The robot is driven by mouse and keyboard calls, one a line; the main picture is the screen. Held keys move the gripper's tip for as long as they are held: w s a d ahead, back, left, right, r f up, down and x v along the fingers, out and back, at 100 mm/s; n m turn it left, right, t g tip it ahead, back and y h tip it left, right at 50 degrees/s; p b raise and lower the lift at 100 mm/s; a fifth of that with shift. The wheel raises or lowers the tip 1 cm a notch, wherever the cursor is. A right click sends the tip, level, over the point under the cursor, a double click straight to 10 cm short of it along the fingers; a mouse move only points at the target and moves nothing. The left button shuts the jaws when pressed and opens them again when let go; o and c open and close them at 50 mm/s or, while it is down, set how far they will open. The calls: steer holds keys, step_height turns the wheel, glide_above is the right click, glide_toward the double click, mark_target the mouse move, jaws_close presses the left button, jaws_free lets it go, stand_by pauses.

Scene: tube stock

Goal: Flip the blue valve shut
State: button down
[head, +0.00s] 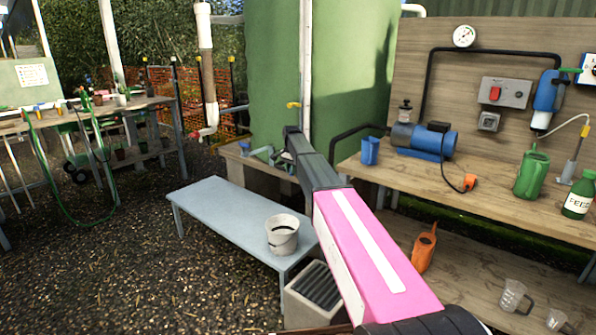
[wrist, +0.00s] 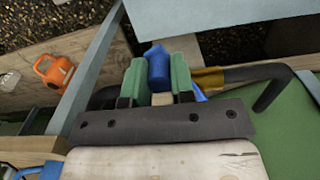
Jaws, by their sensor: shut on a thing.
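In the wrist view, my gripper (wrist: 158,78) has its two green finger pads closed on either side of the blue valve handle (wrist: 158,62). The handle's blue end sticks out beyond the pads. A brass valve body (wrist: 208,78) sits just right of the fingers, with a blue strip showing below it that may be part of the same handle. A black pipe runs right from the brass body. In the head view, my gripper (head: 270,154) is low beside the green tank, where the blue handle is too small to make out.
The green tank (head: 275,60) stands behind the gripper. A grey bench (head: 215,205) with a white bucket (head: 282,236) is in front. At right, a wooden workbench (head: 400,178) carries a blue pump (head: 425,138) and a blue cup (head: 370,150). A yellow tap handle (head: 293,105) is above my gripper.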

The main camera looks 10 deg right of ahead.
steer(key=shift+w+a+m, duration=0.45)
steer(key=shift+a+m, duration=0.25)
steer(key=shift+m, duration=0.15)
steer(key=shift+w+a+m, duration=0.45)
steer(key=shift+a+m, duration=0.2)
steer(key=shift+m, duration=0.25)
steer(key=shift+w+a+m, duration=0.45)
steer(key=shift+a+m, duration=0.25)
steer(key=shift+m, duration=0.15)
steer(key=c, duration=1)
jaws_free()
steer(key=shift+o, duration=0.2)
steer(key=shift+r, duration=0.1)
step_height(320, 180, up, 11)
steer(key=shift+f, duration=0.2)
